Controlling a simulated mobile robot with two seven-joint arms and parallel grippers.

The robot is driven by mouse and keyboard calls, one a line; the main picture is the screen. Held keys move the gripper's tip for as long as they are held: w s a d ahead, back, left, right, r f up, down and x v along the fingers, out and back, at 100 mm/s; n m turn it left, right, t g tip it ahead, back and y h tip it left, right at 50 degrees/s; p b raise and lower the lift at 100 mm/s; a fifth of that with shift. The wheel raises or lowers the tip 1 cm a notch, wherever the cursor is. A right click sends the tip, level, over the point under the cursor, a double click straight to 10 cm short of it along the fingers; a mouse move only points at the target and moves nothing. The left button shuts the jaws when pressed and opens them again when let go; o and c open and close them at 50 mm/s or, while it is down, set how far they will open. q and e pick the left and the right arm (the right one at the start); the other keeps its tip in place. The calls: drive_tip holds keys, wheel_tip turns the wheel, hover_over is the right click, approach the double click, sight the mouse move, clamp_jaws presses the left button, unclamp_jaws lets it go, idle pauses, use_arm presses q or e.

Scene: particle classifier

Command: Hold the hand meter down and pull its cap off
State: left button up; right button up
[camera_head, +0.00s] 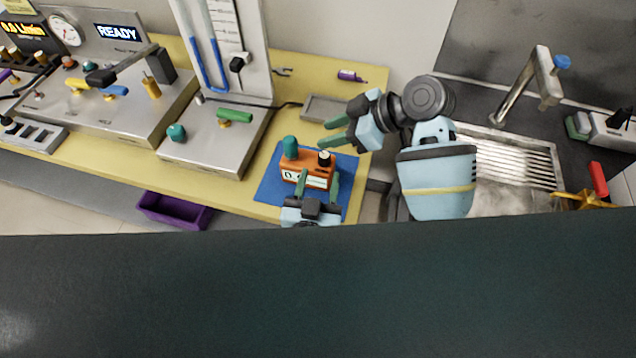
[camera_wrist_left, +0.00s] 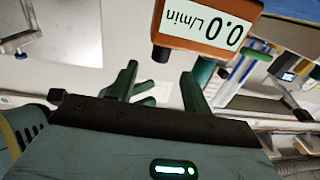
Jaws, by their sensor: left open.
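The orange hand meter (camera_head: 291,165) sits on a blue mat (camera_head: 268,190), with a teal cap (camera_head: 290,145) at its top left and a dark knob (camera_head: 324,157) at its top right. My left gripper (camera_head: 319,184) is open at the meter's near side, with one finger overlapping the display and the other at its right end. In the left wrist view the meter (camera_wrist_left: 190,10) appears inverted above the open left fingers (camera_wrist_left: 158,86); contact cannot be told. My right gripper (camera_head: 325,133) is open behind the meter, its fingertips pointing left, right of the cap and apart from it.
The yellow bench (camera_head: 230,187) holds a manometer panel (camera_head: 212,150) and a control console (camera_head: 120,125) to the left. A grey tray (camera_head: 325,108) lies behind the mat. A sink (camera_head: 520,165) is at the right, and a purple bin (camera_head: 175,210) stands below the bench edge.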

sight(323, 161)
use_arm(q)
drive_tip(key=shift+x, duration=3.6)
drive_tip(key=shift+c, duration=0.2)
clamp_jaws()
